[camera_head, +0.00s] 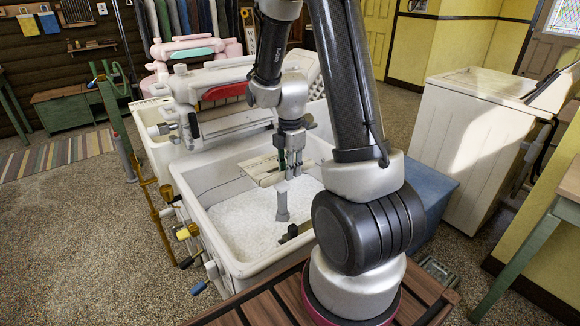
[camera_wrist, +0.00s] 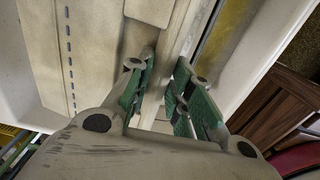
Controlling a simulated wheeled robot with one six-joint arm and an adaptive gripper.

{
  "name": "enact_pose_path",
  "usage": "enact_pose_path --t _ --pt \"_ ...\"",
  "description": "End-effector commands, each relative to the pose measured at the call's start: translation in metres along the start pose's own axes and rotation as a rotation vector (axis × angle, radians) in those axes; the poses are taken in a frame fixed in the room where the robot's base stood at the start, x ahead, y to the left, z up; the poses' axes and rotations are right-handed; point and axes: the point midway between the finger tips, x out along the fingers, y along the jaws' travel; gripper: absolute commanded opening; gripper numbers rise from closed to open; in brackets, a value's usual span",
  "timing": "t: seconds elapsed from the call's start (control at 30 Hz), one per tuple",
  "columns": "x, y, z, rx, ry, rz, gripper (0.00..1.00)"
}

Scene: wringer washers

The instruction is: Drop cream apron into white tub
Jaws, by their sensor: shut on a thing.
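The white tub (camera_head: 188,196) stands in front of me, its bottom covered with white foam-like stuff (camera_head: 240,222). A grey post (camera_head: 282,202) rises inside it. My gripper (camera_head: 291,168) points down over the tub, inside its rim outline. It is shut on the cream apron (camera_head: 262,170), which looks like a thin, flat, stiff piece sticking out to both sides. In the wrist view the cream apron (camera_wrist: 85,60) fills the upper left, with a dashed dark line on it, and runs up to the green-padded fingers (camera_wrist: 163,88). The pinched part is largely hidden by the fingers.
A wringer (camera_head: 205,90) with a red piece stands behind the tub, and valves and knobs (camera_head: 185,232) line its left side. A blue box (camera_head: 432,195) and a white cabinet (camera_head: 475,150) stand at right. A slatted wooden surface (camera_head: 275,300) is in front.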

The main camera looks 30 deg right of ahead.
Motion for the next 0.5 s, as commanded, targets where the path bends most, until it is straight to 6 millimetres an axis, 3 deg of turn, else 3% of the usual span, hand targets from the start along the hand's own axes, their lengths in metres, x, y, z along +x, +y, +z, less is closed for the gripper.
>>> enact_pose_path --t 0.03,0.17,0.5 --pt "-0.0002 0.0002 0.0000 0.000 0.000 0.001 0.25" --pt "-0.0003 0.0002 0.0000 0.000 0.000 0.001 0.46" --pt "-0.0030 0.0006 0.0001 0.000 0.000 0.002 0.46"
